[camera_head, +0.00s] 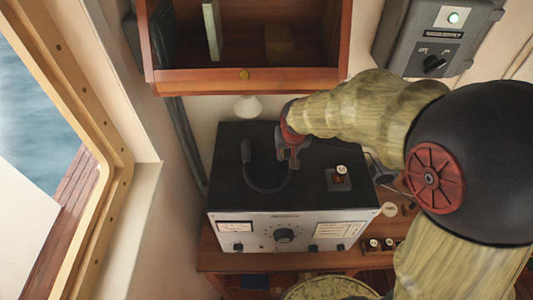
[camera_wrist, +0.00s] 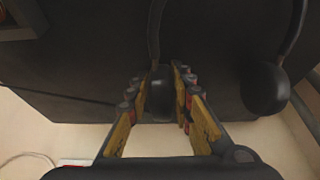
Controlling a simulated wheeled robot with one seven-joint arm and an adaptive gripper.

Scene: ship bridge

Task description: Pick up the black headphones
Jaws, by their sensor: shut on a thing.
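The black headphones (camera_head: 267,189) are on the dark top of a grey-fronted radio set (camera_head: 225,190), with the curved band toward its front. Their left ear cup (camera_head: 246,152) is in clear view. My gripper (camera_head: 289,153) points down at the right ear cup and hides part of it. In the wrist view, my gripper's fingers (camera_wrist: 160,84) are closed on either side of one ear cup (camera_wrist: 160,103). The band runs up from that cup, and the other cup (camera_wrist: 265,90) hangs free to the right. I cannot tell whether the headphones touch the top.
A small device with a round white top (camera_head: 340,177) sits on the right of the radio set. A wooden shelf (camera_head: 245,82) overhangs behind it. A grey switch box (camera_head: 430,40) is on the wall at upper right, and a window frame (camera_head: 105,165) is at left.

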